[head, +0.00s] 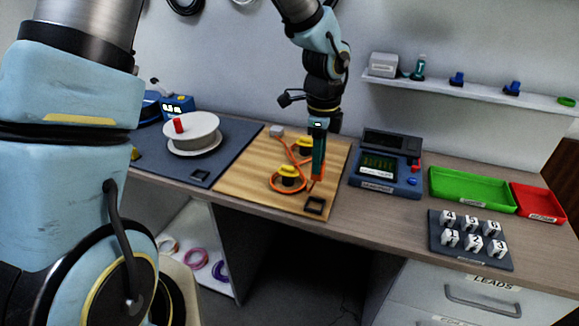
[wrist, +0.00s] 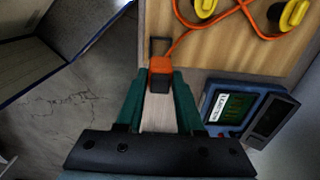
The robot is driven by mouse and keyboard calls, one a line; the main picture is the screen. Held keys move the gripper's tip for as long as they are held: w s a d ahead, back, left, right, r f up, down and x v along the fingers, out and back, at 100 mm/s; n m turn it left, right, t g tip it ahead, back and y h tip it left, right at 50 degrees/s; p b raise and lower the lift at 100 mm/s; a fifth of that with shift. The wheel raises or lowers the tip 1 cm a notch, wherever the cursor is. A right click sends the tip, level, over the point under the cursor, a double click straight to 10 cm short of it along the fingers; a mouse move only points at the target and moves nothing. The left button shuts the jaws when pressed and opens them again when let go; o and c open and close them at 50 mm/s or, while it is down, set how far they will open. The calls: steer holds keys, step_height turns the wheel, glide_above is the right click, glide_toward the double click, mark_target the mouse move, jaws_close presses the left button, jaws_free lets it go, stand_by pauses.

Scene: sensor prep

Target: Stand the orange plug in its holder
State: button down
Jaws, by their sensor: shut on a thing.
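My gripper (head: 318,168) is shut on the orange plug (wrist: 160,64), which sits between the teal fingertips in the wrist view. In the head view only a little of the plug (head: 311,185) shows beside the fingers. An orange cable runs from it around two yellow-and-black pegs (head: 288,171) on the wooden board (head: 240,185). A small black square holder (head: 313,212) is at the board's front right corner. In the wrist view the holder (wrist: 152,46) shows just past the plug, which looks apart from it. The plug's height above the board is hard to tell.
A blue-grey meter (head: 385,165) stands right of the board. Beyond it are a green tray (head: 470,188), a red tray (head: 538,203) and a dark rack (head: 470,256) of white clips. A white spool (head: 192,132) and another black square frame (head: 200,175) are on the left mat.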

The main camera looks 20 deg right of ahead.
steer(key=shift+f+b, duration=1.55)
steer(key=shift+f, duration=1.05)
steer(key=shift+f, duration=0.15)
steer(key=shift+f+b, duration=0.9)
steer(key=shift+f, duration=0.35)
steer(key=shift+f+b, duration=0.5)
steer(key=shift+f, duration=0.5)
steer(key=shift+c, duration=2.3)
jaws_free()
steer(key=shift+r, duration=0.1)
step_height(320, 180, up, 8)
steer(key=p, duration=0.7)
steer(key=shift+a, duration=0.1)
